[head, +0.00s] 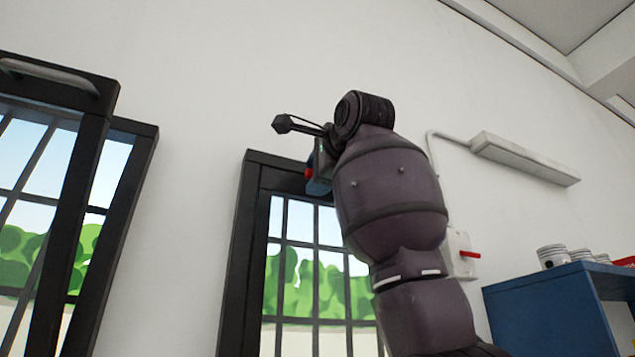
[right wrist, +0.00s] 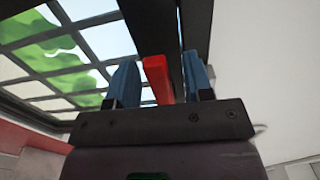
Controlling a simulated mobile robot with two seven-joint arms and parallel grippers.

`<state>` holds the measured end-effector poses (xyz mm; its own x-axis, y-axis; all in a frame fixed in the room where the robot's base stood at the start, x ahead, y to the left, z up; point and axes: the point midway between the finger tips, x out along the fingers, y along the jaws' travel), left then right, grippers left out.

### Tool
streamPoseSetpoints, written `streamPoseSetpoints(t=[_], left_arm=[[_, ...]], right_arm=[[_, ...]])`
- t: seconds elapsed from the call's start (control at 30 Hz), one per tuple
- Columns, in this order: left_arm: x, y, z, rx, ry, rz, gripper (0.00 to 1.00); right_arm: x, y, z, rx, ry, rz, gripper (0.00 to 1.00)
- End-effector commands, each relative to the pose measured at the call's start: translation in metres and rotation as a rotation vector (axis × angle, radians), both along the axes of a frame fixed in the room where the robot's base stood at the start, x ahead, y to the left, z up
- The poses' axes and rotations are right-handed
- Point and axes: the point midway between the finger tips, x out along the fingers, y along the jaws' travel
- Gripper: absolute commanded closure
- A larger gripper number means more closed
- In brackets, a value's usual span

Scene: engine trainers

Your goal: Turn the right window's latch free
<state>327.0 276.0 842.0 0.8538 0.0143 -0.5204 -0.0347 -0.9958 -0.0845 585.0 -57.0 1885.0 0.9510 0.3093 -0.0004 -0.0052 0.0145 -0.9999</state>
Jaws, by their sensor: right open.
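The right window (head: 246,215) has a dark frame with bars and sits partly behind my right arm in the head view. Its red latch (head: 308,173) shows as a small bit at the top of the frame. In the right wrist view the red latch handle (right wrist: 158,78) stands between the two blue fingers of my right gripper (right wrist: 161,82). The gripper is open, with a gap on each side of the handle, wider on the right. In the head view the gripper (head: 318,184) is mostly hidden by my own arm. My left gripper is in neither view.
Another dark-framed window (head: 82,190) is at the left. To the right are a wall box with a red lever (head: 461,254), a wall lamp (head: 525,158) and a blue cabinet (head: 545,310) with metal parts (head: 552,256) on top. The wall between the windows is bare.

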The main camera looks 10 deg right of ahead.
Motion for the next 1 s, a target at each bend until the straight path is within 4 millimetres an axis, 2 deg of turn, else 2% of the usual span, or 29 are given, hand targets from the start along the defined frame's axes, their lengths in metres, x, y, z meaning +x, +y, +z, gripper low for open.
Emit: streamPoseSetpoints(t=[0.6, 0.8, 1.0], left_arm=[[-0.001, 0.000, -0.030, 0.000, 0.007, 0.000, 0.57], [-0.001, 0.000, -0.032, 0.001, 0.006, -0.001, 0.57], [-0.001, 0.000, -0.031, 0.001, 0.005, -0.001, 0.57]], right_arm=[[-0.088, -0.029, -0.001, 0.002, -0.002, 0.000, 0.53], [-0.099, -0.033, 0.000, 0.001, -0.001, 0.000, 0.53], [-0.100, -0.033, 0.000, 0.001, -0.001, -0.001, 0.53]])
